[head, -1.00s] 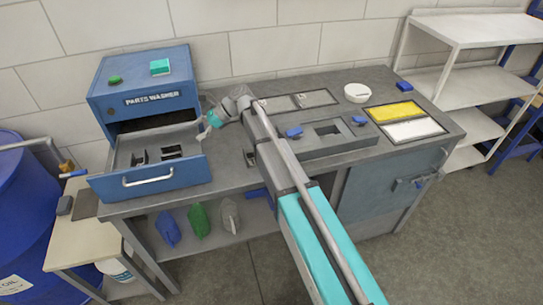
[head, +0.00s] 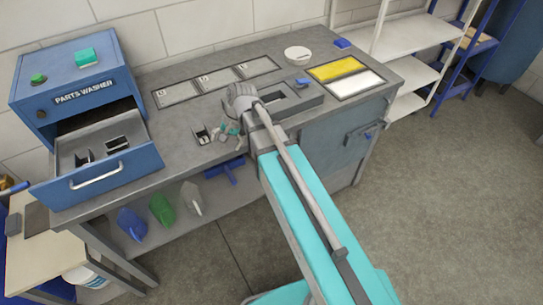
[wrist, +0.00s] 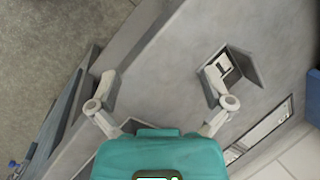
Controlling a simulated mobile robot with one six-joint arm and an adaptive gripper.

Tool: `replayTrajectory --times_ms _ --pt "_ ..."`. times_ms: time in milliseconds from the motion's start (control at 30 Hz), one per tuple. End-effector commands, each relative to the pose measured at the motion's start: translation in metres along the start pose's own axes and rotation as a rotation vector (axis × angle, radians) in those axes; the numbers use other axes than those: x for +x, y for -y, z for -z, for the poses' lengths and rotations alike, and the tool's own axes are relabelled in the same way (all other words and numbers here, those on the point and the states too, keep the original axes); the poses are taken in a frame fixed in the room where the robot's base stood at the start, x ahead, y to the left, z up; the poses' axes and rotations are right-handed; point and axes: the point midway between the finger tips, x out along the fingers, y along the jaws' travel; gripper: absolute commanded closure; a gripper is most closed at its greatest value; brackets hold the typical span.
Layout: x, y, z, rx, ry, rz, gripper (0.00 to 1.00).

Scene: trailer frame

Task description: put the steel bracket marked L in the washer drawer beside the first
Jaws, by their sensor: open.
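The steel bracket (head: 201,134) stands on the grey bench top, right of the washer drawer. In the wrist view, the bracket (wrist: 240,66) shows a pale face with a dark L-like mark, just beyond the right fingertip. My gripper (head: 228,131) is open and empty beside it, on its right in the head view. In the wrist view, my gripper (wrist: 158,84) has bare bench between its spread fingers. The blue washer drawer (head: 130,175) is pulled out. Two small dark-and-light shapes (head: 117,144) show inside it; their marks are unreadable.
The parts washer (head: 82,88) stands at the bench's left end. Framed panels (head: 218,79) lie along the back, with a raised fixture (head: 306,101) and yellow and white pads (head: 338,70) farther right. A white round dish (head: 298,53) sits behind. Bench between drawer and bracket is clear.

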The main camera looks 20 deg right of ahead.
Motion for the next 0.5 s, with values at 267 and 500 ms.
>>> replayTrajectory --times_ms 267,500 --pt "-0.021 -0.110 -0.016 -0.313 -0.108 -0.240 0.00" --pt "-0.032 -0.150 -0.021 -0.448 -0.119 -0.357 0.00"
